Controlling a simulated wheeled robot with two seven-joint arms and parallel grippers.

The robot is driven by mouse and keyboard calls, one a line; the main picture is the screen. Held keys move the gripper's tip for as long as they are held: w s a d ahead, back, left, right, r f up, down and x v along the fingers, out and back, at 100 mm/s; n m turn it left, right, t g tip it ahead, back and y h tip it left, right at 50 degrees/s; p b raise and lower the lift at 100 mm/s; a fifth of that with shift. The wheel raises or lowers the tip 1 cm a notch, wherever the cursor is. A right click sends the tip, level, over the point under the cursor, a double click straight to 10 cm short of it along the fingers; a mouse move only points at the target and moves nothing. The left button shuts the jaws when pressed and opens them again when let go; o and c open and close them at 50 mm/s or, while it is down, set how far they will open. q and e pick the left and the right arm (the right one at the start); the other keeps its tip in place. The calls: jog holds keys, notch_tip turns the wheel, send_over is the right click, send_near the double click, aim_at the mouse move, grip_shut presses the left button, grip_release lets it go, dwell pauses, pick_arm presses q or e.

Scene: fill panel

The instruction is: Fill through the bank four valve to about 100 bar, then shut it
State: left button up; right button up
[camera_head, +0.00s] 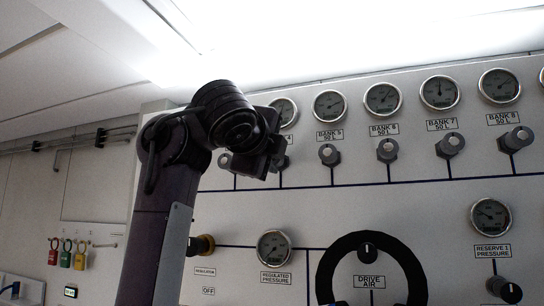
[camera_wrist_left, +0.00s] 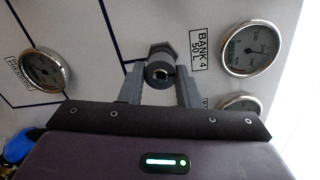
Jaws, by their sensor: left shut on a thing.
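The bank four valve is a dark round knob (camera_wrist_left: 160,73) beside the BANK 4 50 L label (camera_wrist_left: 199,50) in the left wrist view. My left gripper (camera_wrist_left: 160,84) has one finger on each side of this knob and is shut on it. In the head view my left gripper (camera_head: 272,156) is at the panel and hides most of the valve and its label. A round gauge (camera_wrist_left: 251,48) is beside the label in the left wrist view; in the head view the bank four gauge (camera_head: 284,110) is partly covered. Its reading is too small to tell. My right gripper is not in view.
Knobs for bank 5 (camera_head: 329,154), bank 6 (camera_head: 387,149) and others line up to the right, with gauges above. Below are a regulated pressure gauge (camera_head: 274,247), a black DRIVE AIR ring (camera_head: 330,262) and a regulator knob (camera_head: 203,245). Coloured padlocks (camera_head: 66,254) hang at left.

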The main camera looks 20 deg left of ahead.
pick_arm(q)
jog(key=shift+s+r, duration=0.15)
jog(key=shift+r, duration=0.15)
jog(key=o, duration=0.7)
jog(key=shift+o, duration=1.3)
jog(key=shift+w+f, duration=0.2)
jog(key=shift+w, duration=0.1)
jog(key=s+b, duration=0.5)
jog(key=s, duration=0.2)
jog(key=shift+s+r, duration=0.15)
jog(key=shift+s, duration=0.25)
jog(key=shift+a, duration=0.1)
